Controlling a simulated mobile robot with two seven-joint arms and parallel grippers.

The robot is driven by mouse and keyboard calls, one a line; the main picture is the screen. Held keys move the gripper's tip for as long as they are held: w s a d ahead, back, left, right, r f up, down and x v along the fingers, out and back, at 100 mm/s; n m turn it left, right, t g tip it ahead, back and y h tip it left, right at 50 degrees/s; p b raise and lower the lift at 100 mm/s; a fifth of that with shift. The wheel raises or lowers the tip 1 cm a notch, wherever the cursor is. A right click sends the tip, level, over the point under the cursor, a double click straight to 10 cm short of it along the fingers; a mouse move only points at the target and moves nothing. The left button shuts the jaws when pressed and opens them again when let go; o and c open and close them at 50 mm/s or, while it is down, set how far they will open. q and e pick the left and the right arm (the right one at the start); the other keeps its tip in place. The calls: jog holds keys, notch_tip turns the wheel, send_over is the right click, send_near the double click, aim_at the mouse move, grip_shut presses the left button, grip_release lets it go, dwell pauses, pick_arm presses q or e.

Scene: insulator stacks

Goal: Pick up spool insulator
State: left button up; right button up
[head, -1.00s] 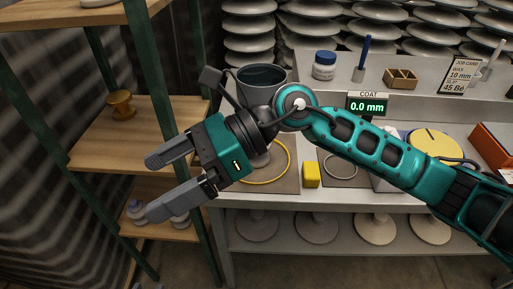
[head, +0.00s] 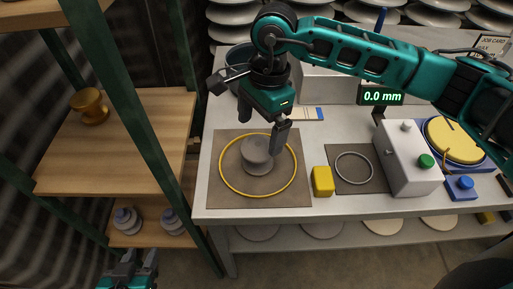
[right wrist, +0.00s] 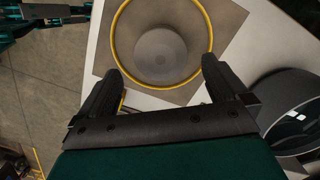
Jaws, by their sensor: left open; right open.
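A grey round stepped piece (head: 258,155) stands inside a yellow ring (head: 228,186) on a brown mat on the bench. A brown spool-shaped piece (head: 90,105) sits on the upper wooden shelf at left. My right gripper (head: 262,130) is open and empty, pointing down above the far side of the grey piece. In the right wrist view the grey piece (right wrist: 160,55) shows beyond and between the spread fingers, not touched. My left gripper (head: 135,262) is open at the bottom left, below the shelf and away from both pieces.
A dark pot (head: 238,60) is behind. Small grey insulators (head: 126,220) sit on the lower shelf.

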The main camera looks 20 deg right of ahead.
aim_at(257, 154)
jog(key=f, duration=0.8)
jog(key=shift+s+a+f, duration=0.15)
jog(key=shift+a+f, duration=0.2)
jog(key=shift+f, duration=0.05)
jog(key=shift+c, duration=0.4)
jog(key=shift+r, duration=0.1)
jog(key=c, duration=1.2)
jog(key=shift+o, duration=0.2)
